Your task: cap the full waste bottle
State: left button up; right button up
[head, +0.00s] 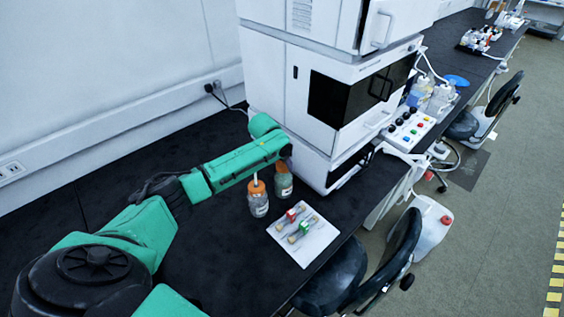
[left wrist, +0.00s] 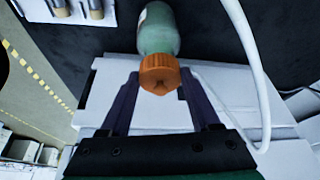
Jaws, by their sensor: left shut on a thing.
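A bottle with a grey-green body (head: 284,187) stands on the black bench beside the white instrument stack; it also shows in the left wrist view (left wrist: 158,32). An orange cap (left wrist: 160,72) is at its mouth, and I cannot tell how tightly it sits. My left gripper (left wrist: 156,80) is shut on this cap, with one dark finger on each side. In the head view the wrist partly covers the grip. A second bottle (head: 258,205) with an orange top and a white tube stands just left of it. My right gripper is out of view.
A white tray (head: 318,245) with red- and green-marked columns lies near the bench's front edge. The instrument stack (head: 280,85) rises close behind the gripper. A white tube (left wrist: 250,60) runs close by in the wrist view. The bench left of the bottles is bare.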

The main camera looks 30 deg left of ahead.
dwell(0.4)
pick_arm(q)
jog(key=o, duration=1.4)
jog(key=shift+r, duration=0.1)
notch_tip(320, 180, up, 7)
jog(key=p, duration=0.8)
grip_shut()
jog(key=shift+f, duration=0.3)
dwell(0.4)
